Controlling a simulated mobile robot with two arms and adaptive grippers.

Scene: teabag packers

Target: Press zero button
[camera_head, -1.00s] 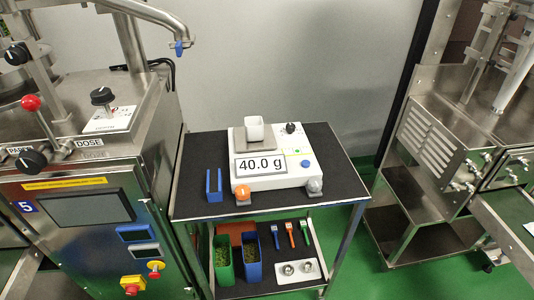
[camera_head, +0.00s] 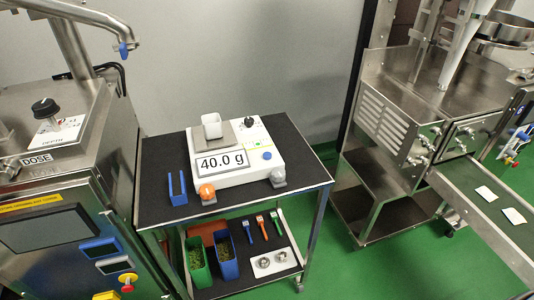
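A white scale (camera_head: 235,174) stands on the black top of a metal cart. Its display (camera_head: 222,162) reads 40.0 g. A small white cup (camera_head: 212,127) sits on the scale's grey weighing plate (camera_head: 226,135). A round blue button (camera_head: 267,156) is on the scale's right side, with a black knob (camera_head: 250,122) behind it. An orange foot or knob (camera_head: 207,191) is at the front left corner and a grey one (camera_head: 278,175) at the front right. Labels by the buttons are too small to read. Neither of my grippers is in view.
A blue U-shaped holder (camera_head: 177,188) lies left of the scale. The cart's lower shelf holds bins (camera_head: 227,257), scoops (camera_head: 261,224) and a white tray (camera_head: 274,262). A steel machine (camera_head: 62,180) stands close left; another (camera_head: 395,120) with a conveyor (camera_head: 475,188) stands right.

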